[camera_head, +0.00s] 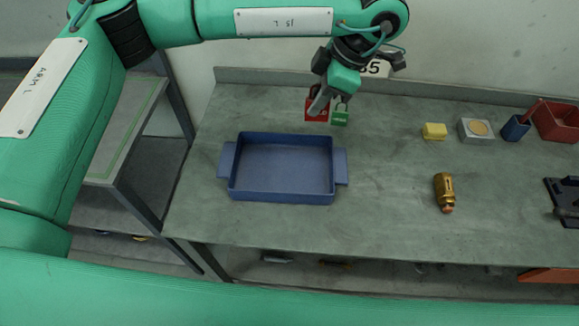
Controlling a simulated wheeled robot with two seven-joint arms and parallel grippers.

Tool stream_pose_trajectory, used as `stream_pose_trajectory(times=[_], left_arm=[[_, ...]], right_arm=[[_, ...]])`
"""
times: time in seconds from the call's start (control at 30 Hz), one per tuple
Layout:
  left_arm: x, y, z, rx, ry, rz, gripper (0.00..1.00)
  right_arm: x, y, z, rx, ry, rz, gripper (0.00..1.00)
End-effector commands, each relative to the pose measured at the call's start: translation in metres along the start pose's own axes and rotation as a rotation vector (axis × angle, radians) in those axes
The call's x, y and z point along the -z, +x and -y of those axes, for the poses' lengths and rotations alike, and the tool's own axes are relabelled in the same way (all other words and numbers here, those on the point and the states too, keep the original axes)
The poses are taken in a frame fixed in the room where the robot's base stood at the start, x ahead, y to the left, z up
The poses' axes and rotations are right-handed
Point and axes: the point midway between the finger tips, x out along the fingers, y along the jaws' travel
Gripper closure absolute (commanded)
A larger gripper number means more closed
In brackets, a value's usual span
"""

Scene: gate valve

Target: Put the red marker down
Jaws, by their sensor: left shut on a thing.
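The red marker (311,110) is a small flat red piece with faint pale lettering, seen near the back of the grey bench, behind the blue tray. My left gripper (318,106) reaches down from above and is shut on the red marker, covering part of it. I cannot tell whether the marker's lower edge touches the bench. A similar green marker (340,118), shaped like a padlock with a shackle, stands just to its right. My right gripper is not in view.
The blue tray (233,184) is empty. A brass fitting (444,190), yellow block (434,131), grey block with a round tan top (477,131), blue cup (515,128) and red bin (560,122) stand to the right. The bench (390,185) is clear between tray and fitting.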

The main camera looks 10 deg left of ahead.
Motion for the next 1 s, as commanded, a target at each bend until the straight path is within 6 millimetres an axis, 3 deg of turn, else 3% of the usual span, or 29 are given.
stream_pose_trajectory(times=[0.17,0.5,1.0], left_arm=[[-0.013,0.031,0.001,0.008,-0.003,-0.003,1.0],[-0.047,0.113,0.001,0.007,-0.004,-0.002,1.0],[-0.069,0.168,0.001,0.005,-0.004,-0.001,1.0]], right_arm=[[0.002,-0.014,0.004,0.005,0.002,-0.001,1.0],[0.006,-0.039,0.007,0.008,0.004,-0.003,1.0],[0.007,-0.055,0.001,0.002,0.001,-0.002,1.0]])
